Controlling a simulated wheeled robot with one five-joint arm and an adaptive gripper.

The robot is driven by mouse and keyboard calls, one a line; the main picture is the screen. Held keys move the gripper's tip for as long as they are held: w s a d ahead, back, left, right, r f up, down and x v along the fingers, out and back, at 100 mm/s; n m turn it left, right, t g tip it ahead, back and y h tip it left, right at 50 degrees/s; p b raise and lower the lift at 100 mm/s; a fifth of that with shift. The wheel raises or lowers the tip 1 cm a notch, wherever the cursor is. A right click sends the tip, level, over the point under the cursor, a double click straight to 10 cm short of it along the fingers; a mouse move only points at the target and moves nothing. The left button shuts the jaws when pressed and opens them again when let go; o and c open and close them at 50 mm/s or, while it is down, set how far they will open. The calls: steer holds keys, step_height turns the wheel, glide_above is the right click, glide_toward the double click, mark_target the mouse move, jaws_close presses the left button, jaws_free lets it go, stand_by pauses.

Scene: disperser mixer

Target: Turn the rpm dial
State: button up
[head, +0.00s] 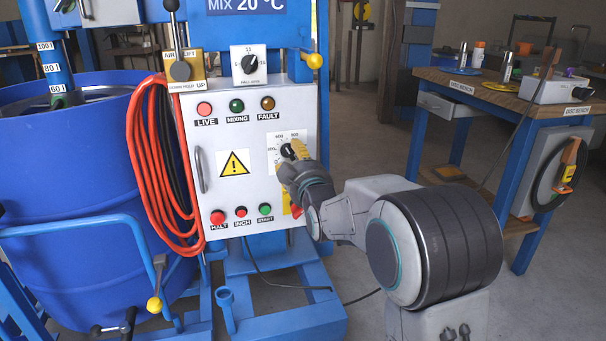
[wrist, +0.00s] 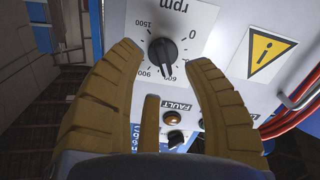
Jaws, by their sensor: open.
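The rpm dial (wrist: 162,52) is a black knob on a white scale plate on the grey control panel. The wrist view shows it upside down, with the knob's narrow end toward the 600 and 900 marks; the exact setting is hard to read. My gripper (wrist: 163,56) is open, with one tan finger on each side of the dial. I cannot tell whether either finger touches the knob. In the head view my gripper (head: 297,150) is at the panel's right side, and the dial's scale plate (head: 276,142) is partly hidden behind it.
LIVE, MIXING and FAULT lamps (head: 268,103) sit above left of the dial. HALT, INCH and another button (head: 265,209) are below. Red hose coils (head: 150,165) hang at the panel's left. A disc bench (head: 500,90) stands at right, with open floor before it.

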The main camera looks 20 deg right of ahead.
steer(key=s, duration=0.8)
steer(key=shift+w, duration=0.1)
steer(key=s+r+m+g+p, duration=0.2)
steer(key=s+r+g+p, duration=0.5)
steer(key=s+r+p, duration=0.6)
steer(key=s+r+m+g+p, duration=0.3)
steer(key=s+r+g+p, duration=0.4)
steer(key=s+r+p, duration=0.6)
steer(key=s+p, duration=0.7)
steer(key=p, duration=0.9)
steer(key=shift+s+a+r+g, duration=0.15)
steer(key=shift+r+g, duration=0.1)
steer(key=shift+g, duration=0.05)
